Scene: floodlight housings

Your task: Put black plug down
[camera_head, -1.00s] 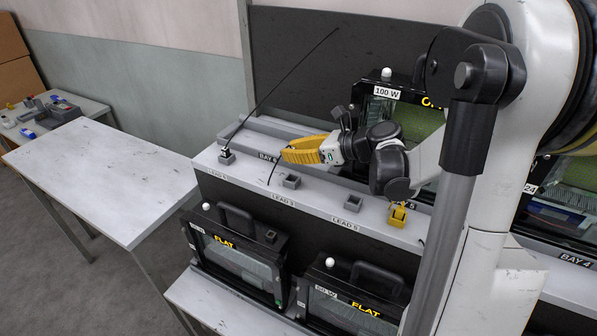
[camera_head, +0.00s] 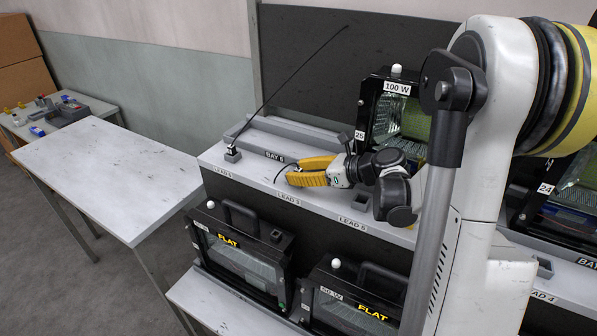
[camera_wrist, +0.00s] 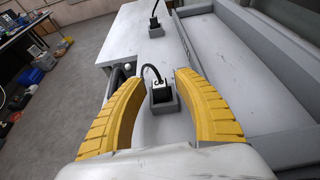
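A small black plug (camera_wrist: 161,92) with a pale top band and a black cable sits upright in a grey square holder (camera_wrist: 164,108) in the wrist view. My gripper (camera_wrist: 160,73) has its two yellow fingers spread on either side of the plug, with gaps between them and it. In the head view my gripper (camera_head: 300,171) is low over the shelf by the LEAD 3 label (camera_head: 289,198); the plug is hidden there, and only its cable (camera_head: 278,173) shows.
A grey-walled tray (camera_wrist: 250,60) runs along the shelf beside my right finger. An empty white table (camera_head: 110,175) is at left.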

